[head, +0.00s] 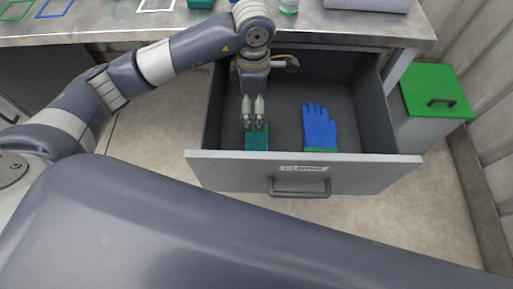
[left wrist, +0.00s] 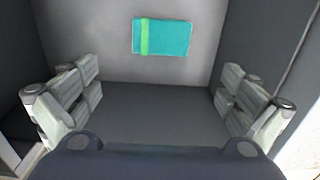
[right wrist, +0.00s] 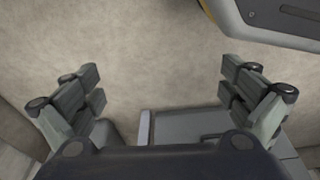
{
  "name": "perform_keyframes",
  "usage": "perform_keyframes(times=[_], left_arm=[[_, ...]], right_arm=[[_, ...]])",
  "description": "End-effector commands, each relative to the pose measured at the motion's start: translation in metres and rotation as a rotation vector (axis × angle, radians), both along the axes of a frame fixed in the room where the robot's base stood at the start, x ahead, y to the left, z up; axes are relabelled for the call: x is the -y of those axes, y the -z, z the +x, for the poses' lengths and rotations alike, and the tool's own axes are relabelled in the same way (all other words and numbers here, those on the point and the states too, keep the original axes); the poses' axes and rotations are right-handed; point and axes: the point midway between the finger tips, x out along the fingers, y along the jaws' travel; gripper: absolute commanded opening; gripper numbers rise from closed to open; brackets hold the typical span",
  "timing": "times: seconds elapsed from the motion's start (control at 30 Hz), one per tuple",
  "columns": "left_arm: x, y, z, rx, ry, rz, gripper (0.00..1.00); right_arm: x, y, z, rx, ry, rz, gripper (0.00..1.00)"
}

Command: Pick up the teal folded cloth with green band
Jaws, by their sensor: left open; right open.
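The teal folded cloth (head: 257,141) lies on the floor of the open drawer, near its front left. In the left wrist view the cloth (left wrist: 168,38) is at the top, flat, with its green band (left wrist: 144,38) toward its left side. My left gripper (head: 253,124) is open and empty, pointing down into the drawer. In the head view its fingertips overlap the cloth's back end; in the left wrist view the cloth is beyond the fingers, apart from them. My right gripper (right wrist: 160,88) is open and empty over the floor; it is hidden in the head view.
A blue glove (head: 319,128) with a green cuff lies right of the cloth in the drawer (head: 230,168). The drawer's walls and handled front surround both. A worktop (head: 120,24) is above and behind. A green-lidded bin (head: 432,92) stands at right.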

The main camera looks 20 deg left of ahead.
Motion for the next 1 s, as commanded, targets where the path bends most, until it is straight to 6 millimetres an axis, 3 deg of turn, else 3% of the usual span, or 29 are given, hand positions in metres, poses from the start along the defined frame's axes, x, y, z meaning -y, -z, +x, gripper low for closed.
perform_keyframes(times=[0.03, 0.2, 0.47, 0.7, 1.0], left_arm=[[0.000, 0.027, 0.000, 0.000, 0.000, 0.000, 1.00], [0.000, 0.055, 0.000, 0.001, 0.000, -0.001, 1.00], [0.000, 0.075, 0.000, -0.001, -0.001, 0.000, 1.00], [0.001, 0.111, 0.000, -0.002, -0.002, -0.001, 1.00], [0.004, 0.139, -0.001, -0.003, 0.001, -0.001, 1.00]], right_arm=[[-0.001, 0.007, 0.009, 0.015, 0.002, 0.002, 0.99], [-0.003, -0.016, 0.026, 0.035, 0.006, 0.004, 0.99], [-0.004, -0.039, 0.032, 0.048, 0.008, 0.004, 0.99], [-0.004, -0.058, 0.035, 0.058, 0.010, 0.005, 0.99], [-0.003, -0.072, 0.036, 0.065, 0.011, 0.006, 0.99]])
